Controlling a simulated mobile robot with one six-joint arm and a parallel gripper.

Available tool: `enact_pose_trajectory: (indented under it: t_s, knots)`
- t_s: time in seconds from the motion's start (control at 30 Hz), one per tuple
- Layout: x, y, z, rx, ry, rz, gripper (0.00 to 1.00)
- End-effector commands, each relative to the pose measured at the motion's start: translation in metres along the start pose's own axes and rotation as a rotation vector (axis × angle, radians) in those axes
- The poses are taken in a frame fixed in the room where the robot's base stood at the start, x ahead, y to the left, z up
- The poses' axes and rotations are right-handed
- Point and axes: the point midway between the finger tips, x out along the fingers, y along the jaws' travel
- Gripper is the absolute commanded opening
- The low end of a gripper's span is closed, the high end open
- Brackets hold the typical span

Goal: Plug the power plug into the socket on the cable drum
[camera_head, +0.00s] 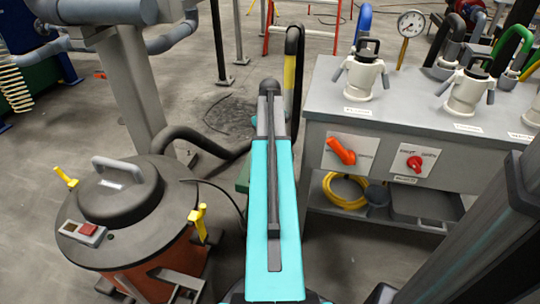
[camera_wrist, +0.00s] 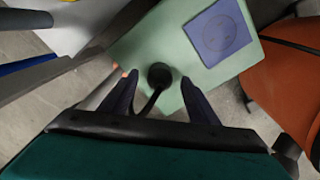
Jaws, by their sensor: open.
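In the wrist view my gripper (camera_wrist: 158,78) is open. Its dark fingers stand on either side of a round black plug (camera_wrist: 160,74), with a gap on each side. A black cable runs from the plug back toward my gripper. The plug is over a pale green surface (camera_wrist: 140,48); I cannot tell whether it touches it. A blue square socket panel (camera_wrist: 219,34) with a round face is on this surface, beyond the plug to the right. In the head view my arm hides the gripper, plug and socket; only a green edge (camera_head: 243,179) shows.
An orange drum-shaped vacuum (camera_head: 125,225) with a grey lid stands left of my arm; its orange side (camera_wrist: 285,75) shows at right in the wrist view. A black hose (camera_head: 205,140) runs from it. A grey bench (camera_head: 325,110) with valves and red-orange knobs stands close on the right.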

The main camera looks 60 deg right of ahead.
Motion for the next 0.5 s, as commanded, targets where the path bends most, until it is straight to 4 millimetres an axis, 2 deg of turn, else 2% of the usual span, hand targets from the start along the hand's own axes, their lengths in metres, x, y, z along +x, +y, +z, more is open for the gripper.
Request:
enact_pose_trajectory:
  t_s: [0.03, 0.2, 0.5]
  knots:
    - [0.01, 0.0, 0.0, 0.0, -0.001, 0.0, 0.54]
    - [0.022, -0.001, 0.001, 0.0, -0.001, -0.001, 0.54]
    - [0.022, 0.0, 0.001, 0.0, -0.001, 0.0, 0.54]
